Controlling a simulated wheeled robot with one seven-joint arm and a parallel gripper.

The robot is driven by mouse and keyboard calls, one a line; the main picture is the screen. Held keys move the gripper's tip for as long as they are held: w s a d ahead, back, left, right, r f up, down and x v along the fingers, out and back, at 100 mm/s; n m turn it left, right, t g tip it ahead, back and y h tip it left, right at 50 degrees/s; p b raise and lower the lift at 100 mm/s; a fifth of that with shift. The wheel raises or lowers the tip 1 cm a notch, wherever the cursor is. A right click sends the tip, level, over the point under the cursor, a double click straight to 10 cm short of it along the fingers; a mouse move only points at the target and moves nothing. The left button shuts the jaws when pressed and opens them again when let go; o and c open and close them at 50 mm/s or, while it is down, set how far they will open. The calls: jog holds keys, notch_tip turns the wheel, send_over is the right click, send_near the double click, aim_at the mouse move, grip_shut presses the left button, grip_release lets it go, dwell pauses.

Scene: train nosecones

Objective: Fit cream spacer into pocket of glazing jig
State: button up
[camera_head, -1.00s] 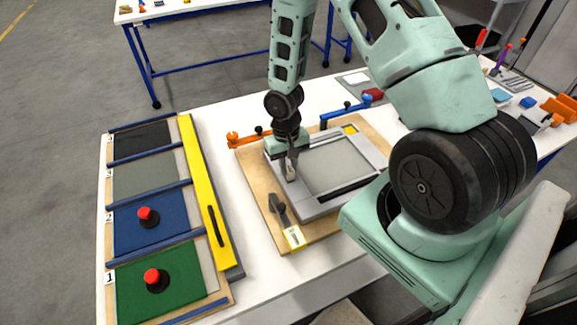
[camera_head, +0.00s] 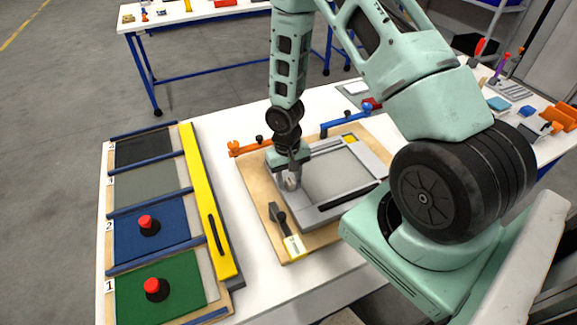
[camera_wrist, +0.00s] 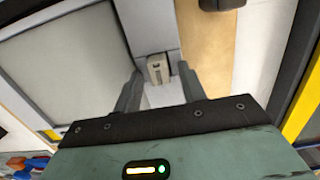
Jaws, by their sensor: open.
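The glazing jig (camera_head: 318,210) is a grey rectangular frame around a pale panel on a wooden board. My gripper (camera_head: 290,183) is over its left corner, pointing down. In the wrist view my gripper (camera_wrist: 160,70) has its two fingers spread apart. The small cream spacer (camera_wrist: 157,69) stands between the fingertips at the grey frame's bar, with a gap seen on each side. It appears to sit in the pocket there, but how deep it is seated cannot be told. In the head view the fingers partly hide the spacer.
A yellow rail (camera_head: 203,190) and a rack of coloured panels lie to the left. White table shows between them.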

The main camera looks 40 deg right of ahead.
notch_tip(320, 180, up, 12)
jog(key=w+b, duration=0.1)
jog(key=b, duration=0.2)
jog(key=s+a+r+n, duration=0.2)
jog(key=a+r, duration=0.2)
jog(key=a, duration=0.2)
jog(key=s+a+r+n, duration=0.3)
jog(key=a+r, duration=0.1)
jog(key=a, duration=0.3)
jog(key=s+a+r+n, duration=0.3)
jog(key=s+a, duration=0.2)
jog(key=s, duration=0.2)
jog(key=s+a+r+n+t, duration=0.1)
jog(key=s+a+r+n, duration=0.2)
jog(key=s+a, duration=0.2)
jog(key=shift+s, duration=1.25)
